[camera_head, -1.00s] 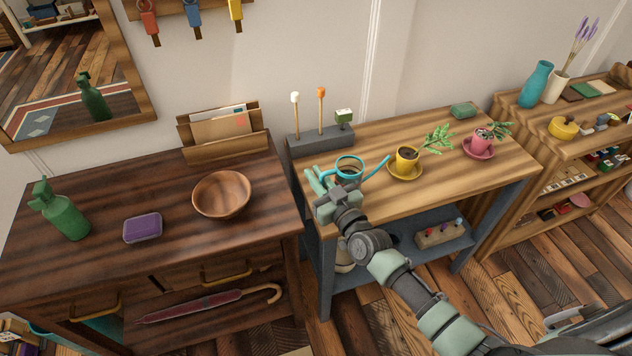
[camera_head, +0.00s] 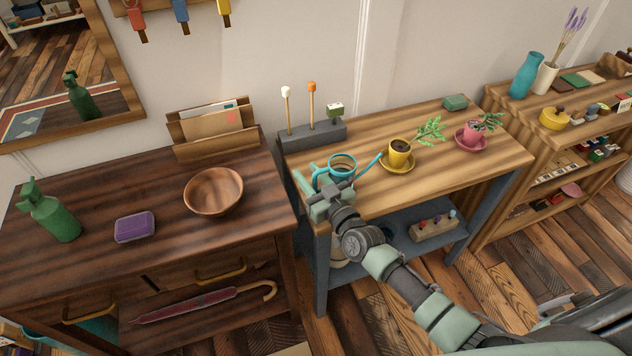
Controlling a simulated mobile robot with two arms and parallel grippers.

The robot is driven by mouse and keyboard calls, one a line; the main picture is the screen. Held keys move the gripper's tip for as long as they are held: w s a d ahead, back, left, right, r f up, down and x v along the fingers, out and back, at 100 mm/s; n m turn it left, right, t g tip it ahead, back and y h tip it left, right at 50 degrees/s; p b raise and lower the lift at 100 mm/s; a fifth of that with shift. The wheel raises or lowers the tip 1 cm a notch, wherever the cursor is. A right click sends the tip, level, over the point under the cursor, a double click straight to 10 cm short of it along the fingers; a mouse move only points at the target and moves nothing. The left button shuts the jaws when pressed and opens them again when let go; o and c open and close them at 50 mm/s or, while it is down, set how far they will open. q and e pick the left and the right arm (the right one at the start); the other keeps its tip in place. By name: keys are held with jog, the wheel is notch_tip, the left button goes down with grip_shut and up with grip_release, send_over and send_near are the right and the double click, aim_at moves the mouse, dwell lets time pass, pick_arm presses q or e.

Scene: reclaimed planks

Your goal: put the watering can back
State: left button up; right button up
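The teal watering can (camera_head: 342,165) stands on the light wooden bench top (camera_head: 450,155), near its left end, with its spout pointing right. My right gripper (camera_head: 313,179) is at the can's left side, by its handle, with its fingers pointing away from me. The fingers and handle overlap in the view, so I cannot tell whether they grip it. My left gripper is not in view.
A yellow potted plant (camera_head: 399,150) and a pink one (camera_head: 474,132) stand right of the can. A grey block (camera_head: 300,140) with upright tools is behind it. A wooden bowl (camera_head: 213,190) sits on the dark cabinet. A lower shelf holds a small block (camera_head: 433,230).

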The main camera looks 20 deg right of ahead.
jog(key=v, duration=1.2)
jog(key=shift+r, duration=0.15)
